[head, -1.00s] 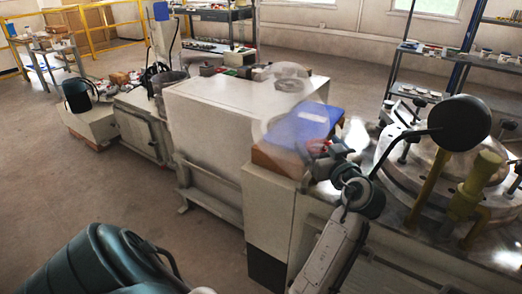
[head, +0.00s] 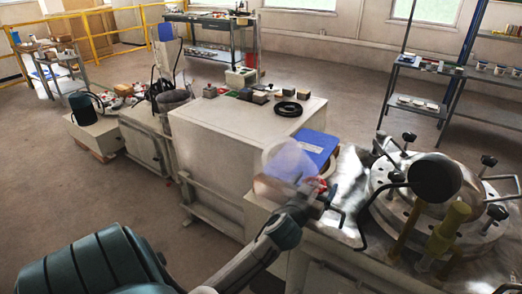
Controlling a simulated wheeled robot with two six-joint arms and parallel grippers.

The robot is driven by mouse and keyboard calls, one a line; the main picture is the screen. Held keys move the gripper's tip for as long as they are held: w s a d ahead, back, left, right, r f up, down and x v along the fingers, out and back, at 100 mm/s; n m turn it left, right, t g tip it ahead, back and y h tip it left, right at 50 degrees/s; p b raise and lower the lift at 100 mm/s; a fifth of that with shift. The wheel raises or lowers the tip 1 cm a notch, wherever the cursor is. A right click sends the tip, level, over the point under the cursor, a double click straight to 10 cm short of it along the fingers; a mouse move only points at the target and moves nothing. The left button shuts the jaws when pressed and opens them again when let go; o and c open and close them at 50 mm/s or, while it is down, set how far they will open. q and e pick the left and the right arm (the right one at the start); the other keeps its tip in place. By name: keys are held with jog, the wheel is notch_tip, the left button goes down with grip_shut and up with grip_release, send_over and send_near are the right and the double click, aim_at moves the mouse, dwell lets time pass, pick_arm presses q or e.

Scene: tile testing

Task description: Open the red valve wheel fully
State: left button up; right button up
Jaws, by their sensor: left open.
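A small red part (head: 319,185), likely the valve wheel, shows beside the blue panel at the near right corner of the pale cabinet. Most of it is hidden, so its full shape and how far it is turned cannot be told. My left gripper (head: 326,199) is at the red part, with its arm coming up from the lower left. It is open. Whether its fingers touch or straddle the red part cannot be told at this size. My right gripper is not in view.
A translucent round cover (head: 287,161) and a blue panel (head: 318,147) are close to my left gripper. A round bolted flange (head: 397,205) with black knobs and yellow posts stands to the right. A black ring (head: 288,108) lies on the cabinet top (head: 235,115).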

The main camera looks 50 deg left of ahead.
pick_arm(q)
jog(key=m+h+p, duration=0.1)
jog(key=m+h, duration=0.1)
jog(key=h, duration=0.1)
jog(key=shift+r+t+h+p, duration=0.1)
jog(key=shift+t+h+p, duration=0.2)
jog(key=shift+h+p, duration=0.1)
jog(key=s+b, duration=0.3)
jog(key=s, duration=0.8)
jog(key=s+a+f+g+y+p, duration=0.1)
jog(key=a+f+g, duration=0.2)
jog(key=f, duration=1)
jog(key=s+a+f+g+y+p, duration=0.1)
jog(key=a+f+g, duration=0.3)
jog(key=f, duration=1)
jog(key=shift+s+p, duration=0.6)
jog(key=shift+p, duration=0.1)
jog(key=shift+f, duration=0.1)
